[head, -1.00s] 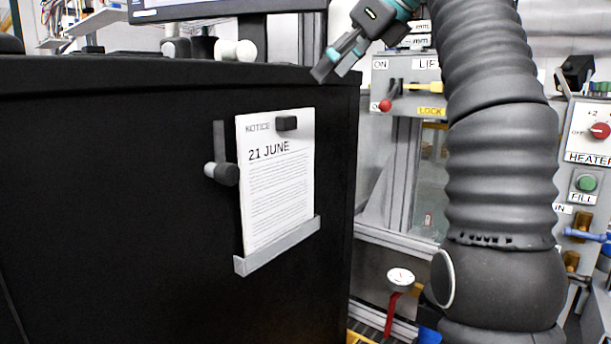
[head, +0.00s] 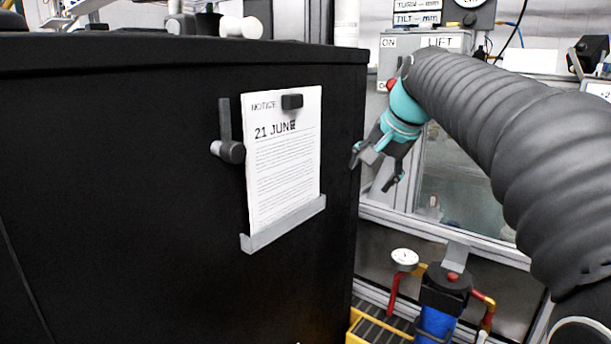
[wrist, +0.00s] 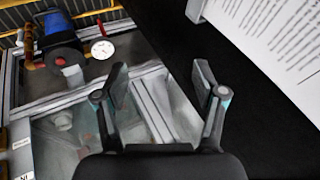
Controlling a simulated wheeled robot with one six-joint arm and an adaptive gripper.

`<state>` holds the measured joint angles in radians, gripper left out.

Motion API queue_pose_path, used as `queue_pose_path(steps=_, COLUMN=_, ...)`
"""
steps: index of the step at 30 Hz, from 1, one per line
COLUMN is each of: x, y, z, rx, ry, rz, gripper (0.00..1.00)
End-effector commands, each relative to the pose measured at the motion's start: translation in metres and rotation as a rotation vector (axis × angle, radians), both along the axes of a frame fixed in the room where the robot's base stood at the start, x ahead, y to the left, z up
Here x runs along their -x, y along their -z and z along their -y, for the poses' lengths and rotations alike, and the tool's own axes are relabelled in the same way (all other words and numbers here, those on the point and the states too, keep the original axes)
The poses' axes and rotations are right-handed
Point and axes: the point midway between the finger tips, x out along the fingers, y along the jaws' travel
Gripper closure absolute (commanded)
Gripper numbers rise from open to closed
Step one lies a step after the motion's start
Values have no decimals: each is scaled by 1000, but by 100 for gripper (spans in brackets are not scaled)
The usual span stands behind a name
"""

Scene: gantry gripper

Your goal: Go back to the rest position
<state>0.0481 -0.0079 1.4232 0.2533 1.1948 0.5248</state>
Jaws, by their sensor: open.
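My gripper (head: 374,170) is open and empty in the head view, just right of the black cabinet's right edge, with its fingers pointing down and left. It hangs from my teal wrist, in front of the clear panel. In the wrist view my gripper (wrist: 160,85) shows two spread fingers with nothing between them. The black cabinet (head: 110,190) fills the left of the head view. The notice sheet (head: 285,165), reading 21 JUNE, stands in a grey ledge (head: 285,224) on it; the sheet also shows at upper right in the wrist view (wrist: 270,30).
A dark clip (head: 292,101) lies over the sheet's top, and a lever with a round knob (head: 230,151) is left of it. A gauge (head: 404,257), red pipes and a blue canister (head: 436,325) stand below my gripper. The LIFT panel (head: 440,41) is behind my arm.

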Motion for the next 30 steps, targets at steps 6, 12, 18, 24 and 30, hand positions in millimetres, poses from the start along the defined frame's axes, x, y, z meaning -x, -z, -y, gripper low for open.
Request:
queue_pose_path(steps=6, x=65, y=68, z=13, rx=221, ry=-211, rz=1, gripper=30)
queue_pose_path(steps=12, x=136, y=133, z=23, rx=382, ry=-380, rz=-17, gripper=30)
queue_pose_path(steps=18, x=220, y=199, z=29, rx=470, ry=-468, rz=-53, gripper=30)
queue_pose_path(steps=24, x=279, y=232, z=29, rx=490, ry=-482, rz=-60, gripper=30)
queue_pose_path(steps=30, x=288, y=217, z=27, rx=504, ry=-470, rz=5, gripper=30)
